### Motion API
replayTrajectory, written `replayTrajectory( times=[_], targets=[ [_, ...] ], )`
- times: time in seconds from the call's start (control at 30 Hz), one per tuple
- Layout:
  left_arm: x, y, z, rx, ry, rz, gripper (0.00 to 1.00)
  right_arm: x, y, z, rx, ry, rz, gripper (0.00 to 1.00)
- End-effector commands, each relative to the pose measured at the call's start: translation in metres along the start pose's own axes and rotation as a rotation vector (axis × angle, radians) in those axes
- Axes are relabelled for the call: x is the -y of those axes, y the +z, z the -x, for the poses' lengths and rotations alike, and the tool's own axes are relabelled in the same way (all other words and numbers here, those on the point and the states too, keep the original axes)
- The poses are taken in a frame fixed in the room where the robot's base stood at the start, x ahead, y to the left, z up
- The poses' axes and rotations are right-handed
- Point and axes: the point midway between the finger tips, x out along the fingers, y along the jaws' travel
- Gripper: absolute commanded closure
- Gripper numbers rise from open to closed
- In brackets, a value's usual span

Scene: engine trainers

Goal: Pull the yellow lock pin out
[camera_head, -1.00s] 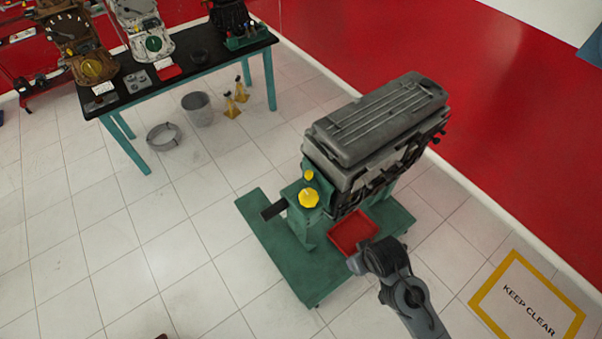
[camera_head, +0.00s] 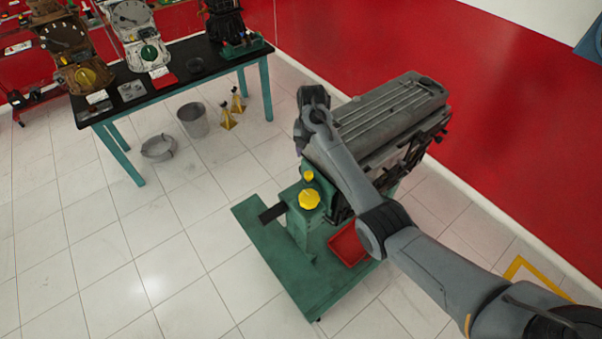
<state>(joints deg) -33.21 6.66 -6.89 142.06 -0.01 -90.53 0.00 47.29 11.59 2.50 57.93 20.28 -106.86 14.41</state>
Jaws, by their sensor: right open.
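The engine stand (camera_head: 275,250) is green and carries a grey engine (camera_head: 390,115). Two yellow parts sit on its head at the left end: a small round knob (camera_head: 308,174) and a larger lobed knob (camera_head: 309,199) just below it in the picture. I cannot tell for certain which of them is the lock pin. My right arm crosses in front of the engine, and my right gripper (camera_head: 299,148) hangs open above and slightly left of the small knob, apart from it. Its fingers are small and partly hidden by the wrist. My left gripper is out of view.
A red tray (camera_head: 347,245) lies on the stand base, partly behind my right arm. A black-topped table (camera_head: 180,72) with teaching models stands at upper left. A grey bucket (camera_head: 193,119) and yellow jack stands (camera_head: 227,117) are near it. The floor at left is clear.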

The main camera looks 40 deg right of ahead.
Motion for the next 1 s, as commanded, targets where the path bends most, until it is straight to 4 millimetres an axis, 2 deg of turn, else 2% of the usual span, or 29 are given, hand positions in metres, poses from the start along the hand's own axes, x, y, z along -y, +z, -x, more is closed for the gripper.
replayTrajectory(
  times=[0.17, 0.5, 0.7, 1.0],
  targets=[
    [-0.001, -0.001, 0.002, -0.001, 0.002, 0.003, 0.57, 0.0, -0.001, -0.012, 0.008, -0.001, -0.009, 0.42],
    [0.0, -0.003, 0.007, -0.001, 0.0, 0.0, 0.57, 0.001, 0.0, -0.066, 0.008, -0.001, -0.006, 0.42],
    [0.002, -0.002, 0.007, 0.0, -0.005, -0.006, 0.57, 0.001, -0.001, -0.091, 0.007, -0.001, -0.007, 0.42],
    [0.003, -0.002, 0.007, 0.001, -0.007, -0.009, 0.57, 0.001, -0.001, -0.104, 0.004, -0.003, -0.006, 0.42]
  ],
)
